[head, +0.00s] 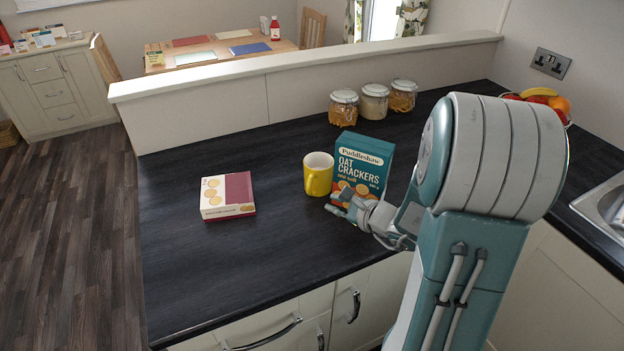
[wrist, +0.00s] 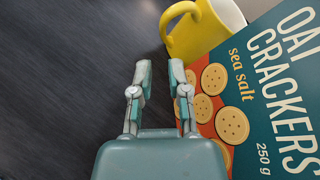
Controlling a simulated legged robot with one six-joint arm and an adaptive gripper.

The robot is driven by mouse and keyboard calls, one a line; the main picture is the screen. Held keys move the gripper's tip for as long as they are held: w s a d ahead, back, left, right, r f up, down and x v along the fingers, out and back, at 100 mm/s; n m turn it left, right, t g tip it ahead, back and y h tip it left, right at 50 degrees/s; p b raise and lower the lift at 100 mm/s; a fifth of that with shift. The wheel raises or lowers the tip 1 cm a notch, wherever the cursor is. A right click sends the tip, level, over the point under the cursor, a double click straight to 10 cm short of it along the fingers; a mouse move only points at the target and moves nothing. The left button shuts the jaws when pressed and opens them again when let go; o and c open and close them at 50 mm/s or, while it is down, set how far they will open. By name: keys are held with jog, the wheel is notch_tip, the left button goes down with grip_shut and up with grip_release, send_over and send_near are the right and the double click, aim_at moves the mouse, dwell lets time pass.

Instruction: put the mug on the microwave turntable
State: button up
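A yellow mug with a white inside (head: 318,175) stands upright on the dark counter, just left of the teal cracker box. In the wrist view the mug (wrist: 196,38) is ahead and to the right, with its handle towards my gripper. My gripper (head: 335,203) is low over the counter in front of the cracker box. In the wrist view my gripper (wrist: 158,70) has its fingers apart with nothing between them, short of the mug. The microwave and its turntable are not in view.
The oat cracker box (head: 362,160) stands close beside the mug and my gripper. A flat white and maroon box (head: 227,195) lies to the left. Several glass jars (head: 373,103) stand behind by the ledge.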

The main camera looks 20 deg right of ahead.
aim_at(311, 194)
jog(key=w, duration=0.1)
jog(key=w+f, duration=0.1)
jog(key=shift+w+d, duration=0.25)
jog(key=shift+w, duration=0.1)
jog(key=shift+w+a+f, duration=0.1)
jog(key=shift+w+f, duration=0.05)
jog(key=shift+w, duration=0.15)
jog(key=w+a, duration=0.1)
jog(key=w, duration=0.1)
jog(key=w+a+f, duration=0.1)
jog(key=a, duration=0.1)
jog(key=shift+w+a+f, duration=0.1)
jog(key=shift+w+a, duration=0.15)
jog(key=shift+w, duration=0.15)
jog(key=shift+w+f, duration=0.15)
jog(key=shift+w, duration=0.25)
jog(key=shift+w+d, duration=0.1)
jog(key=shift+d, duration=0.5)
grip_shut()
jog(key=shift+a, duration=0.45)
